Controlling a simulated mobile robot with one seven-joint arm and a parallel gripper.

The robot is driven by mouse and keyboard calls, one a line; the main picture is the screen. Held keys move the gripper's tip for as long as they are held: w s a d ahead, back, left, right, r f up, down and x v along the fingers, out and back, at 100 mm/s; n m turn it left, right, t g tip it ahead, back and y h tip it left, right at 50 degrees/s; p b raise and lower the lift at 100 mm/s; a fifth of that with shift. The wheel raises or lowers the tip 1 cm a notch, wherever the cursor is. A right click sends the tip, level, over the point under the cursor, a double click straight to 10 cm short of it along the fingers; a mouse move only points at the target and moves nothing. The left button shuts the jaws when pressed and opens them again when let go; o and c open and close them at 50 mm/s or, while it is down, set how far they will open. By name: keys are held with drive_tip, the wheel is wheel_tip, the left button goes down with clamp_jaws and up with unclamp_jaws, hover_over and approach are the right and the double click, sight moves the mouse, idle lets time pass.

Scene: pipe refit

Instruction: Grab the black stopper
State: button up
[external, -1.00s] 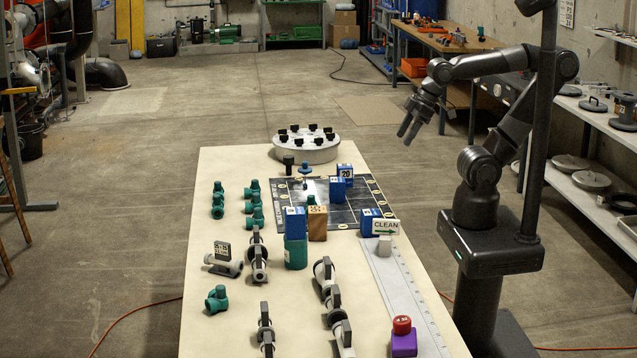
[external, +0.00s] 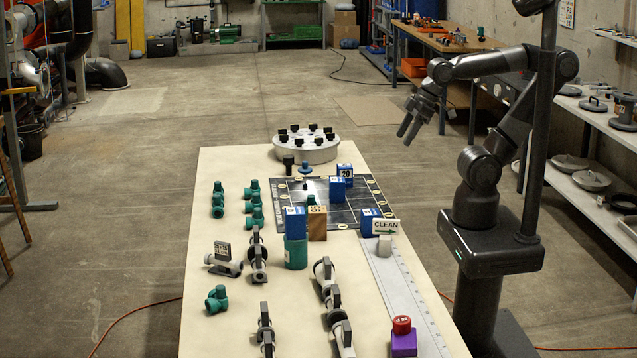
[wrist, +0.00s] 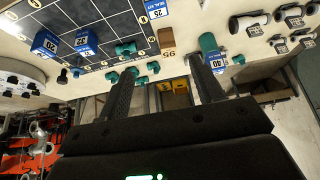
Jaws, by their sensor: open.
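A black stopper (external: 288,164) stands upright on the table between the round white stand and the dark grid board. In the wrist view the dark piece (wrist: 62,76) at the left, beside the board's corner, looks like the same stopper. My gripper (external: 408,132) is raised in the air off the table's right side, well to the right of the stopper, fingers pointing down. In the wrist view my gripper (wrist: 163,68) has its two fingers spread with nothing between them.
The round stand (external: 306,152) holds several black knobs. A small blue piece (external: 304,168) is just right of the stopper. Blue blocks (external: 337,189), a wooden block (external: 317,223) and green fittings (external: 217,206) stand nearby. The table's left back corner is clear.

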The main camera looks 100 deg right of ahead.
drive_tip(key=w+d+r+m+h, duration=0.1)
drive_tip(key=w+d, duration=0.3)
drive_tip(key=w, duration=0.3)
drive_tip(key=w+d+r+h, duration=0.1)
drive_tip(key=w+d+r, duration=0.1)
drive_tip(key=w+d, duration=0.3)
drive_tip(key=m+g, duration=0.2)
drive_tip(key=m, duration=0.3)
approach(290, 157)
drive_tip(key=f, duration=0.1)
drive_tip(key=x, duration=0.2)
drive_tip(key=d+x, duration=0.1)
drive_tip(key=x, duration=0.2)
drive_tip(key=shift+r, duration=0.1)
drive_tip(key=shift+a+x, duration=0.2)
drive_tip(key=shift+x, duration=2.9)
drive_tip(key=shift+w, duration=0.1)
drive_tip(key=shift+c, duration=0.3)
